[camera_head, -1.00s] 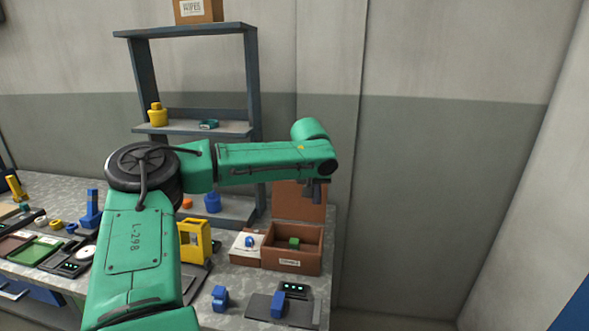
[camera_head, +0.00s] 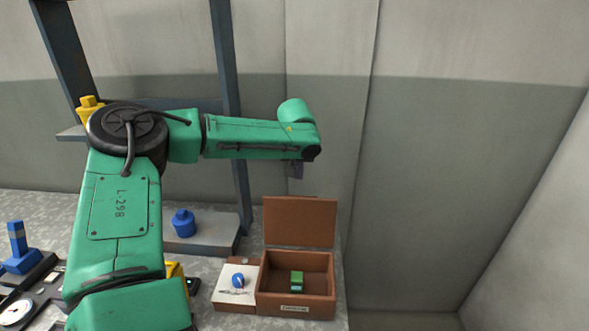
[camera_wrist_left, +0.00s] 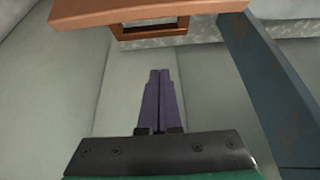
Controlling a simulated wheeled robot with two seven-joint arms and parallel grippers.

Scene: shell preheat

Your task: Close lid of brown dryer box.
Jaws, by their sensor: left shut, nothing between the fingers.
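The brown dryer box (camera_head: 297,307) stands on the bench at the lower middle of the head view. Its lid (camera_head: 300,222) stands upright at the back, so the box is open. A green block (camera_head: 296,281) lies inside. My left gripper (camera_head: 296,171) is above and behind the lid's top edge in the head view, pointing down and apart from it. In the left wrist view its purple fingers (camera_wrist_left: 160,85) are shut together with nothing between them. The lid (camera_wrist_left: 145,12) crosses the top of that view. My right gripper is not in view.
A panel with a blue knob (camera_head: 237,281) adjoins the box on the left. A grey shelf frame (camera_head: 230,120) rises behind, with a blue container (camera_head: 184,222) at its base. A yellow container (camera_head: 89,107) sits on the shelf. Open floor and wall lie to the right.

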